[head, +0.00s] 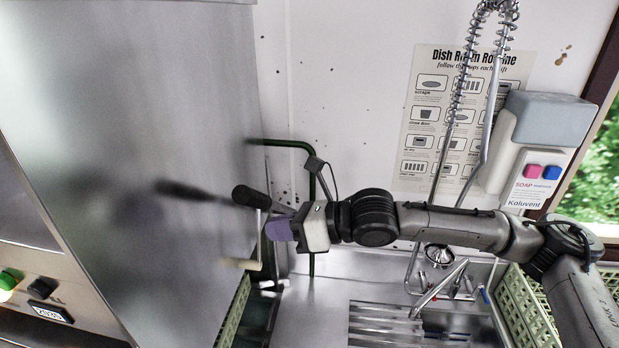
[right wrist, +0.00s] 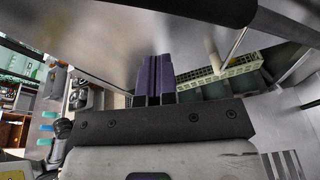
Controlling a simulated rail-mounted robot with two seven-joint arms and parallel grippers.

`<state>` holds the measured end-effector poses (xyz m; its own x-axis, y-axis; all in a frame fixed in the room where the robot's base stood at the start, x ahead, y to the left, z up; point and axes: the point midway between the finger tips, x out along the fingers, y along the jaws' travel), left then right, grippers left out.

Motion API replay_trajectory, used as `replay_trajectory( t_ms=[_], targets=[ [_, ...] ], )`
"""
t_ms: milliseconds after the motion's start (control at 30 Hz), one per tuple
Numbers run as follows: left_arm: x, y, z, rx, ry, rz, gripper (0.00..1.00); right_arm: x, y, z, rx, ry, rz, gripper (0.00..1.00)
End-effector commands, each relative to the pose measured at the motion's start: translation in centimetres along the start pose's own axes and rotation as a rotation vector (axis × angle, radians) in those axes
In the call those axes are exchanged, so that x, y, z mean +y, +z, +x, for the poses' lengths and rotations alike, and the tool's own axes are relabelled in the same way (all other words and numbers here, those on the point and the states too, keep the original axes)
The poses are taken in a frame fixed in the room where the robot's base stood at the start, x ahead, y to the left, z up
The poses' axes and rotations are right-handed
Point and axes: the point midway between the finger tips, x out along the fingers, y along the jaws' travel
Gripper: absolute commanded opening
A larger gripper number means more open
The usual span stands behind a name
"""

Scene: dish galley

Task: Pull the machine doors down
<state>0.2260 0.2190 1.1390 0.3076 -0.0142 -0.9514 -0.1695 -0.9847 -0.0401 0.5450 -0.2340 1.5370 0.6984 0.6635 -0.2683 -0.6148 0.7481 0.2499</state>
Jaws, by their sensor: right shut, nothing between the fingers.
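The dish machine's large brushed-steel door panel (head: 150,120) fills the left of the head view. A black handle grip (head: 250,197) stands out at the panel's right edge, with a thin rod and a cream-coloured end piece (head: 240,263) below it. My right gripper (head: 270,229) has purple fingers and is just below and right of the black grip. Whether they touch is unclear. In the right wrist view the fingers (right wrist: 153,78) are shut with nothing between them, and a dark bar (right wrist: 205,10) crosses above them. My left gripper is not in view.
A control panel with a green button (head: 10,278) is at lower left. A steel sink counter (head: 320,295), a tall spring hose tap (head: 460,85) and a soap dispenser (head: 545,125) are on the right. Green crates (head: 232,318) stand beside the counter. A green pipe (head: 312,200) runs behind my gripper.

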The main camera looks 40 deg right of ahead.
Motion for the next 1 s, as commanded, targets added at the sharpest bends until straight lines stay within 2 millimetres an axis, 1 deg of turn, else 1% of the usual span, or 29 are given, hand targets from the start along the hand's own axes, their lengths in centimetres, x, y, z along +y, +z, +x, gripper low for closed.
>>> replay_trajectory(
  t_ms=[33, 100, 200, 300, 433, 567, 667, 767, 1000],
  targets=[
    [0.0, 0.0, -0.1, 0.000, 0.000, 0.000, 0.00, -0.7, 1.9, -1.4, -0.038, -0.016, -0.049, 0.00],
    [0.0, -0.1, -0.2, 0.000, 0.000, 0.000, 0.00, -1.5, 3.7, -2.9, -0.081, -0.031, -0.109, 0.00],
    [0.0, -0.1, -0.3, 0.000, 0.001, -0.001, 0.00, -2.3, 5.6, -4.7, -0.128, -0.051, -0.172, 0.00],
    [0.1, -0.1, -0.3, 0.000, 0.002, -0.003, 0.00, -2.7, 6.9, -5.8, -0.162, -0.065, -0.214, 0.00],
    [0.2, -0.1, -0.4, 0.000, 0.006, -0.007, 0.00, -3.0, 7.6, -6.6, -0.182, -0.075, -0.239, 0.00],
    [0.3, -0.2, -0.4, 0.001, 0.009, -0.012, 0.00, -3.1, 7.7, -6.6, -0.186, -0.076, -0.245, 0.00],
    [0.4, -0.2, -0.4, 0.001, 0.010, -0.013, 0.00, -3.1, 7.8, -6.1, -0.185, -0.074, -0.244, 0.00],
    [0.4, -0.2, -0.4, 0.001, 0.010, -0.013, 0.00, -3.0, 7.9, -5.2, -0.184, -0.073, -0.244, 0.00],
    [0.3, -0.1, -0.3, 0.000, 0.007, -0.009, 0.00, -3.1, 8.3, -2.2, -0.183, -0.073, -0.244, 0.00]
  ],
)
